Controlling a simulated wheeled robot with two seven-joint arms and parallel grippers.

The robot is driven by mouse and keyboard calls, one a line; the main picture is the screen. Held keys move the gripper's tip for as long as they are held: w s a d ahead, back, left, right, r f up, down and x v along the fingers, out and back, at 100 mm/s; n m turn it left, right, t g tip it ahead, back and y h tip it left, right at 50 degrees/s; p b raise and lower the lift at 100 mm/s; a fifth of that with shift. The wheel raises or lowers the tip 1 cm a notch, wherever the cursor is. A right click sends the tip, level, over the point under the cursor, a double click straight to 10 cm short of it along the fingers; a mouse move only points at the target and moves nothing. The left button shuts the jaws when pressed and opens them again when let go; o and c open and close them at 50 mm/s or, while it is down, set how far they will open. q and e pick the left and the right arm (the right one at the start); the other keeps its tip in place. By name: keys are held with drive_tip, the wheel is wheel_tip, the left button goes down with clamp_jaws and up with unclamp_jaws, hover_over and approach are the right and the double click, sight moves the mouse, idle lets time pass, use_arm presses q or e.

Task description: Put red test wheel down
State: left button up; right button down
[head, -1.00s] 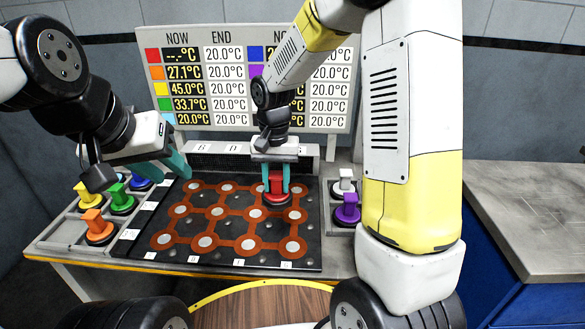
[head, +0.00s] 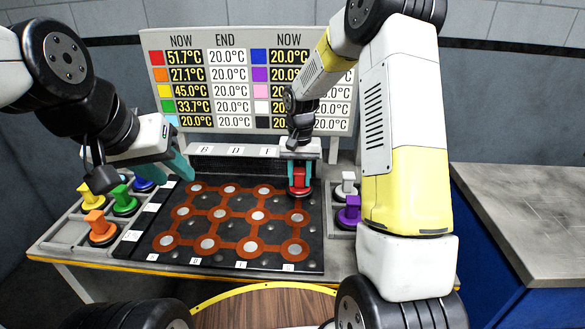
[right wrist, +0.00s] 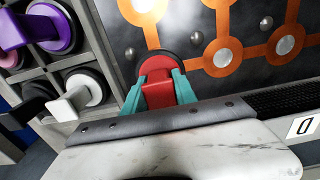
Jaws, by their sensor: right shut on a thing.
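The red test wheel (head: 299,181) is upright at the back right corner node of the dark board (head: 284,222). My right gripper (head: 300,172) is shut on its red handle from above, with teal fingers on both sides. In the right wrist view the red test wheel (right wrist: 158,93) sits between the fingers of my right gripper (right wrist: 160,90); its dark base covers the node. I cannot tell whether the base fully touches the board. My left gripper (head: 172,166) hangs empty left of the board's back edge; its finger gap is unclear.
Yellow (head: 90,195), green (head: 124,201), orange (head: 99,228) and blue (head: 144,184) wheels stand in the left rack. White (head: 346,186) and purple (head: 349,213) wheels stand at the right. A display board (head: 250,80) behind reads 51.7°C for red. Other visible nodes are empty.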

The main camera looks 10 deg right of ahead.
drive_tip(key=c, duration=1)
unclamp_jaws()
drive_tip(key=shift+f, duration=0.1)
wheel_tip(320, 180, up, 11)
drive_tip(key=shift+r, duration=0.1)
drive_tip(key=shift+s+r, duration=0.1)
drive_tip(key=shift+r, duration=0.55)
drive_tip(key=s+d+r+n+t, duration=0.1)
drive_tip(key=s+d+r+t, duration=0.1)
drive_tip(key=s+r, duration=0.8)
drive_tip(key=s+n+t+y, duration=0.2)
drive_tip(key=s+t, duration=0.2)
drive_tip(key=s, duration=1.1)
drive_tip(key=shift+s+d, duration=0.15)
drive_tip(key=shift+s, duration=0.25)
